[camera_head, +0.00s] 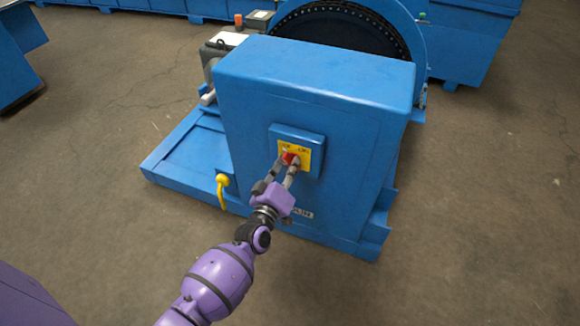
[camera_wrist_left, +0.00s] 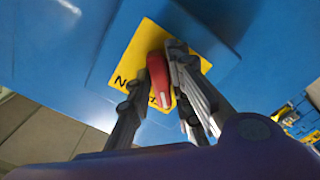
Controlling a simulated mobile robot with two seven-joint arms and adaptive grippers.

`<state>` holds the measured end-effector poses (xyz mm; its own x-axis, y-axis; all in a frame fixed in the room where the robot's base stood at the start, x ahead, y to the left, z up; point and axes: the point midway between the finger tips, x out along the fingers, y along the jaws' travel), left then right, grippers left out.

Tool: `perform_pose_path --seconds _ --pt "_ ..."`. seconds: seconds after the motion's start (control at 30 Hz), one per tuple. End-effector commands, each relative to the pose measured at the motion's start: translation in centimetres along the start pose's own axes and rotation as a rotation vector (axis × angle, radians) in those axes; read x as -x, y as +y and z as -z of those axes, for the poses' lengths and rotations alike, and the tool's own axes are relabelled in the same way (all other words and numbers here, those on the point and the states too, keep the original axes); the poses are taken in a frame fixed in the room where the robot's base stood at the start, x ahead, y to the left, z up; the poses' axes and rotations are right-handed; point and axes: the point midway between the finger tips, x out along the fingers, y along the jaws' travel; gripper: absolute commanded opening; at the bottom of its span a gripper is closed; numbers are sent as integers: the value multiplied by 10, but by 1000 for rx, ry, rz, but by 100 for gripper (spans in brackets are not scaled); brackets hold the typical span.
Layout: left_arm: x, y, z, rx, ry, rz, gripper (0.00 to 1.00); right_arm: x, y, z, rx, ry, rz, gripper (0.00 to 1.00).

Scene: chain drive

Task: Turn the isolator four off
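The isolator is a red rotary handle (camera_head: 290,158) on a yellow plate (camera_head: 304,149), set on a blue box on the front of a blue cabinet (camera_head: 340,190). My left gripper (camera_head: 284,165) is at the handle, with one finger on each side. In the left wrist view the red handle (camera_wrist_left: 159,82) lies between the fingertips (camera_wrist_left: 157,72), close against the right one; the left one looks close to it too. The yellow plate (camera_wrist_left: 125,65) shows part of its lettering, with an N readable. The handle's exact setting is hard to read. My right gripper is not in view.
A large blue wheel guard with a dark chain wheel (camera_head: 340,25) stands behind the cabinet. A yellow hooked part (camera_head: 221,190) sticks out at the cabinet's lower left, above the blue base (camera_head: 185,150). The concrete floor (camera_head: 480,220) is clear to the right.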

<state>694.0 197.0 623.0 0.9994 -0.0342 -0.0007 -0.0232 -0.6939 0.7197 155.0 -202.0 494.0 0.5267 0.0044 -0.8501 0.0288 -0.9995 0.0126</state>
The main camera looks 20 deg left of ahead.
Motion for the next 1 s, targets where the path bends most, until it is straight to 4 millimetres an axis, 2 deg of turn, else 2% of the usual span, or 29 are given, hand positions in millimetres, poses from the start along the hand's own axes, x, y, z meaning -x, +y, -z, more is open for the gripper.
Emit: perform_pose_path --seconds 0.07,0.37,0.47,0.57,0.8,1.0 --pt "0 0 0 -1 0 0 33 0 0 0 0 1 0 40" --pt "1 0 0 -2 0 0 33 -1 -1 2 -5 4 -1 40" --pt "8 -1 -1 -2 -1 1 33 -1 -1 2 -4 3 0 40" --pt "22 -1 -1 -1 -1 2 33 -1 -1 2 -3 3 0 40" --pt "74 -2 0 -2 -1 3 33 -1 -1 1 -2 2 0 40" --pt "107 0 0 -2 -1 1 33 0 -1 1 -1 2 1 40"
